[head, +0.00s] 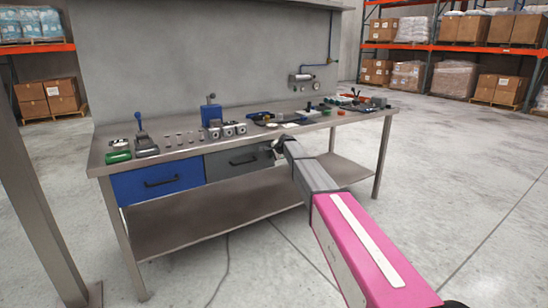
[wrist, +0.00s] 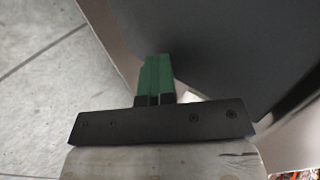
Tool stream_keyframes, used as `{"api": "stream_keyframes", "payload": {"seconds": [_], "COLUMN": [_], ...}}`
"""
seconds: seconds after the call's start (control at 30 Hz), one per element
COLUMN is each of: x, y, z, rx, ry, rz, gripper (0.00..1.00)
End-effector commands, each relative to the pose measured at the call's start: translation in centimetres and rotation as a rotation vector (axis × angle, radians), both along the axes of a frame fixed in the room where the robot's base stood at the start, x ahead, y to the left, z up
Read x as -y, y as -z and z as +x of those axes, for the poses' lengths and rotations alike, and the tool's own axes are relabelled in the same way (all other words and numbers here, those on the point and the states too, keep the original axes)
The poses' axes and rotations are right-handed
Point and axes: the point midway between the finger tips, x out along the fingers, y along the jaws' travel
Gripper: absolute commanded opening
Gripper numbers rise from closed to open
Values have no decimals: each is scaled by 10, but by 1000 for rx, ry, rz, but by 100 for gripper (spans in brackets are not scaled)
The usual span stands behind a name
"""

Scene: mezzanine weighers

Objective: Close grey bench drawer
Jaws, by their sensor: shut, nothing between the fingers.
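The grey drawer (head: 225,164) sits under the bench top, right of a blue drawer, with a black bar handle (head: 243,160) on its front. How far it stands out is hard to tell in the head view. My gripper (head: 277,147) is at the right end of the grey drawer, partly hidden by my arm. In the wrist view its green fingers (wrist: 157,76) are shut together and empty. A large dark grey panel (wrist: 235,45), seemingly the drawer, fills the right side there, close by the fingertips. I cannot tell whether they touch.
The steel bench (head: 190,148) carries several small tools and fittings. The blue drawer (head: 150,187) is to the left, and a lower shelf (head: 200,222) lies beneath. A grey post (head: 38,200) stands at the left. The floor (head: 455,180) to the right is clear.

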Motion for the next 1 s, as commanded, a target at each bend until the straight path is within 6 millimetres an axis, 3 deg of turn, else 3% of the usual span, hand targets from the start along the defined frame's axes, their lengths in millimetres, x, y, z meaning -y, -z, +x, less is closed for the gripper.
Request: {"api": "stream_keyframes", "payload": {"seconds": [0.1,0.37,0.67,1.0], "x": [-4,-1,26,55], "y": [0,-1,-1,-52], "z": [8,3,-37,-80], "rx": [8,8,2,3], "ry": [1,2,1,1], "rz": [6,6,3,1], "gripper": [0,0,0,0]}}
